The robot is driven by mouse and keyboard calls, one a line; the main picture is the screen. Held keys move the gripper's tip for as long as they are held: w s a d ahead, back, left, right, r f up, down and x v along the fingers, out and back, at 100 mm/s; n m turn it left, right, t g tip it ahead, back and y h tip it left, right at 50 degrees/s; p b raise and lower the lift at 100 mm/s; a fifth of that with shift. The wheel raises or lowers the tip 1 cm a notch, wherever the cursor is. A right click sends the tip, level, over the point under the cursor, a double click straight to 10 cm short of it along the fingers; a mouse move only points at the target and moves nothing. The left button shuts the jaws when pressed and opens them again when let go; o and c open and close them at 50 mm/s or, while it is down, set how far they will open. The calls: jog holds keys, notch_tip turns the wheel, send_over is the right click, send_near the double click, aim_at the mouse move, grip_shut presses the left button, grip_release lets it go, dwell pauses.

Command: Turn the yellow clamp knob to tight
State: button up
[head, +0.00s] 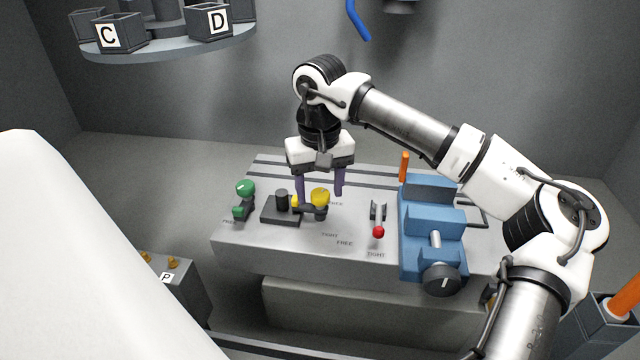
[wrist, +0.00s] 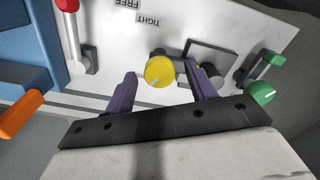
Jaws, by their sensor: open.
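The yellow clamp knob (head: 320,195) is a round knob on a dark clamp arm on the grey table, and it also shows in the wrist view (wrist: 159,71) with a pale mark on its face. My gripper (head: 320,191) points down over it with two purple fingers. In the wrist view my gripper (wrist: 163,82) is open, one finger on each side of the knob, with gaps between. I cannot tell how far down the fingers reach. Labels FREE and TIGHT (head: 330,236) are printed on the table near the knob.
A green knob (head: 245,187) stands left, and a red-tipped lever (head: 378,231) right. A blue vise (head: 432,215) and an orange handle (head: 404,167) stand farther right. A dark block with a post (head: 281,208) is close left of the knob. The front table strip is clear.

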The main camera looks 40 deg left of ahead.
jog(key=shift+c, duration=0.4)
jog(key=c, duration=0.9)
